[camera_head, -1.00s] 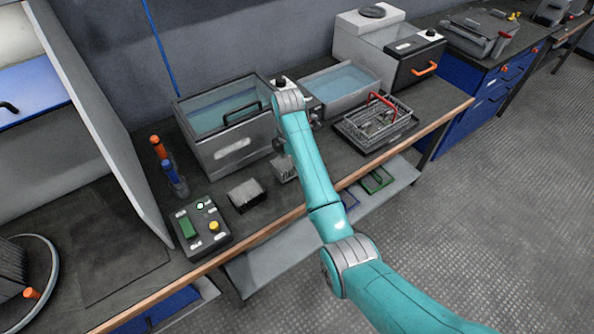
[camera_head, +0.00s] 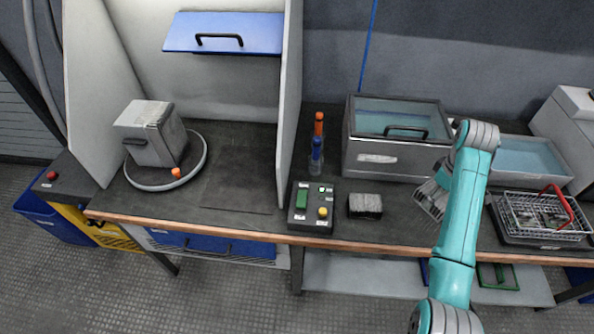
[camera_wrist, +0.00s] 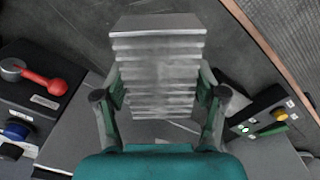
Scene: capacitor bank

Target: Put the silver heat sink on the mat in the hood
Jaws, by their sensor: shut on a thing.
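The silver heat sink (camera_wrist: 158,75) is a finned metal block, held between the two fingers of my gripper (camera_wrist: 160,100) in the wrist view. In the head view my gripper (camera_head: 436,190) is shut on the heat sink (camera_head: 430,202), partly covered by my arm, in front of the glass-lidded tank. I cannot tell its exact height over the bench. The dark mat (camera_head: 238,190) lies flat and bare in the hood (camera_head: 290,110) at left, between the white side panels.
A darker finned block (camera_head: 365,206) and a control box (camera_head: 312,207) stand between my gripper and the hood. A grey box (camera_head: 150,135) on a round plate stands left of the mat.

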